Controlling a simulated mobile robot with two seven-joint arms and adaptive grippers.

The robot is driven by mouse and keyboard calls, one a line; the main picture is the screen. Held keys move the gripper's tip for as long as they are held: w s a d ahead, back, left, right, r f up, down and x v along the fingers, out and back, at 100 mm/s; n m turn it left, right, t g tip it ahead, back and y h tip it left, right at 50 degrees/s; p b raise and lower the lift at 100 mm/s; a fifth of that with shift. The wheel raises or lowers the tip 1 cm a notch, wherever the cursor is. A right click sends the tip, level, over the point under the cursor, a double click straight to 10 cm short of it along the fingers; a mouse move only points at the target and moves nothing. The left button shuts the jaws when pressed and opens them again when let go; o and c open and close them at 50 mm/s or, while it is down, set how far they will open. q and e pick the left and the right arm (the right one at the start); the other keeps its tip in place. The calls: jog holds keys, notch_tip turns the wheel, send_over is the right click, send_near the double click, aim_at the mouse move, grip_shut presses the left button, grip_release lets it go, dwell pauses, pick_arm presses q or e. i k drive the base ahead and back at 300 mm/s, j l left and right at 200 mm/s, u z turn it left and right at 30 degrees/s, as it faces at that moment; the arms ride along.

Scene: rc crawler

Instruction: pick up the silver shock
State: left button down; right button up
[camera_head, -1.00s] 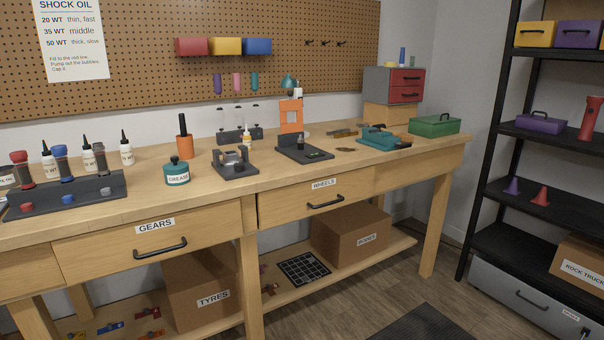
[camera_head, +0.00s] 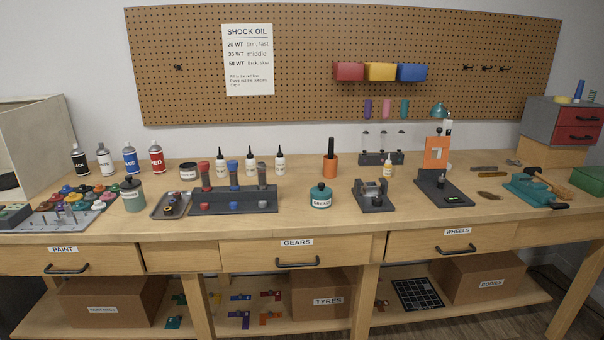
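The silver shock (camera_head: 262,175) stands upright at the right end of a dark shock stand (camera_head: 235,206) on the workbench. A blue shock (camera_head: 234,175) and a red shock (camera_head: 205,177) stand to its left in the same stand. A small grey cap (camera_head: 262,205) sits on the stand's front below the silver shock. Neither of my grippers is in view.
White oil bottles (camera_head: 249,159) stand close behind the stand. A tray (camera_head: 170,205) lies to its left and a teal grease jar (camera_head: 320,196) to its right. Drawers line the bench front (camera_head: 297,254). Bare bench top lies between the grease jar and stand.

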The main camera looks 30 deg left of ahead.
aim_at(262, 166)
jog(key=u, duration=1.5)
